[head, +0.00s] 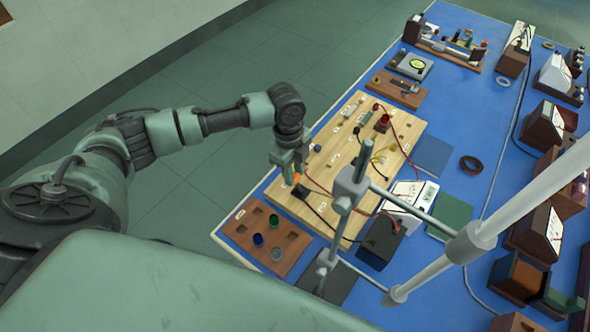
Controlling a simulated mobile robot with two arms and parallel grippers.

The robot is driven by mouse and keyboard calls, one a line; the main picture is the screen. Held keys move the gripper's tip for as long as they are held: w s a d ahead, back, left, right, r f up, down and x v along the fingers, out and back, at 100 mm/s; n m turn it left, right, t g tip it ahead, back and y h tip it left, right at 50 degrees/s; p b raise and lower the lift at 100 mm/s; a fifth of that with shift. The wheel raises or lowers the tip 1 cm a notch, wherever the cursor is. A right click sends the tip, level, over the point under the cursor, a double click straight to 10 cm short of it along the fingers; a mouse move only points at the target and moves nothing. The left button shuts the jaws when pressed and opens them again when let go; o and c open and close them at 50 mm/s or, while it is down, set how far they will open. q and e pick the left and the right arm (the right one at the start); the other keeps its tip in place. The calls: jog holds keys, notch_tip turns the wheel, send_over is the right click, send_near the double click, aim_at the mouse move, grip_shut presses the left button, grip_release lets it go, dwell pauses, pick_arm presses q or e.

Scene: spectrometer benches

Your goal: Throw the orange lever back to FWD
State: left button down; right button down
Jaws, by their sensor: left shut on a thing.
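The orange lever (296,178) shows as a small orange spot at the left edge of the light wooden board (385,185). My left gripper (290,172) reaches down over it from the left and is shut on it. The fingers hide most of the lever, and its FWD marking cannot be read from here. A black block with a black lead lies just beside the lever. My right gripper is not in view.
A brown tray (237,229) with coloured pieces stands in front of the board. A metal stand with a rod clamp (345,190) rises right of the gripper. Meters and dark boxes line the right side. Red, yellow and black leads cross the board.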

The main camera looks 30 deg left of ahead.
pick_arm(q)
jog(key=c, duration=1.1)
grip_release()
jog(key=r, duration=0.2)
jog(key=r+b, duration=0.1)
jog(key=r, duration=0.4)
jog(key=shift+a+r+b, duration=0.35)
jog(key=shift+r, duration=0.05)
